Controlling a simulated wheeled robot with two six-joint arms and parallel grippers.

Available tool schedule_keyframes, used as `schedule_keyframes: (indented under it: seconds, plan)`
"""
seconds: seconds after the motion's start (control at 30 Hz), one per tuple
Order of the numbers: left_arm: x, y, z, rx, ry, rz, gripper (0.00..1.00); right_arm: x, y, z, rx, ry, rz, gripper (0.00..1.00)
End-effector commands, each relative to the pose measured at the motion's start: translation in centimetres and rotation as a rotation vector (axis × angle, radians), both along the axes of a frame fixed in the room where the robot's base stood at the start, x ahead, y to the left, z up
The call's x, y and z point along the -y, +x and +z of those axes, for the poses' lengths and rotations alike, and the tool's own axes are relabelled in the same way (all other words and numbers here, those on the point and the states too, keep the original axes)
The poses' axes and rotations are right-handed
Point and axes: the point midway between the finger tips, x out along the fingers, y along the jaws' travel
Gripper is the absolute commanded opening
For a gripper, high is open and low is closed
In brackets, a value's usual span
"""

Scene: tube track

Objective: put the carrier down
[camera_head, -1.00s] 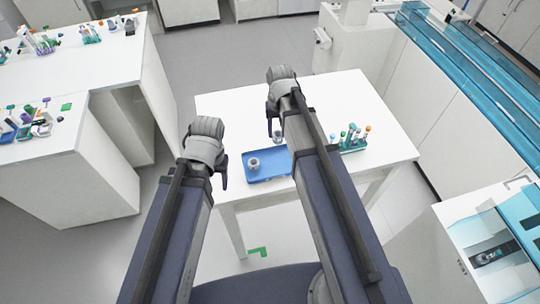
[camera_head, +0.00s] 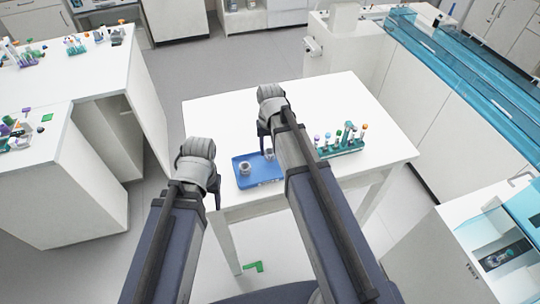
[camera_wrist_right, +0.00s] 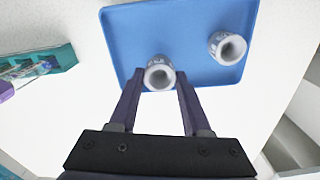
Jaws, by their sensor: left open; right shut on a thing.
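A grey carrier (camera_wrist_right: 159,74), a short cylinder with an open top, is between the fingers of my right gripper (camera_wrist_right: 160,82), which is shut on it. In the head view this carrier (camera_head: 269,154) is at the right part of the blue tray (camera_head: 264,180), under my right gripper (camera_head: 265,142). I cannot tell whether its base touches the tray. A second grey carrier (camera_head: 244,168) stands on the tray; it also shows in the right wrist view (camera_wrist_right: 227,48). My left gripper (camera_head: 214,192) is open and empty, left of the tray by the table's edge.
The tray lies near the front edge of the white table (camera_head: 230,115). A teal rack of tubes (camera_head: 342,146) stands to its right, beyond my right arm. The table's back is bare. White benches with more racks stand at the left.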

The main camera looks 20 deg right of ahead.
Motion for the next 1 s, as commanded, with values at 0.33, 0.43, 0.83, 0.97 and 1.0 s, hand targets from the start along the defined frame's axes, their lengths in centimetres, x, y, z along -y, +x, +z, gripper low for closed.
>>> schedule_keyframes:
  seconds: [0.33, 0.43, 0.83, 0.97, 1.0]
  plan:
    - [-0.01, 0.0, -1.74, 0.0, 0.0, 0.001, 0.59, 0.0, 0.0, -1.74, 0.0, 0.0, 0.0, 0.17]
    - [0.0, 0.0, -1.84, 0.0, 0.0, 0.001, 0.59, 0.0, 0.0, -1.85, 0.0, 0.0, 0.0, 0.17]
    - [-0.01, 0.0, -2.07, 0.0, 0.0, 0.001, 0.59, 0.0, 0.01, -2.07, 0.0, 0.0, 0.0, 0.78]
    - [-0.01, 0.0, -2.07, 0.0, 0.0, 0.001, 0.59, 0.0, 0.01, -2.07, 0.0, 0.0, 0.0, 0.78]
    - [0.0, 0.0, -2.07, 0.0, 0.0, 0.001, 0.59, 0.0, 0.01, -2.07, 0.0, 0.0, 0.0, 0.78]
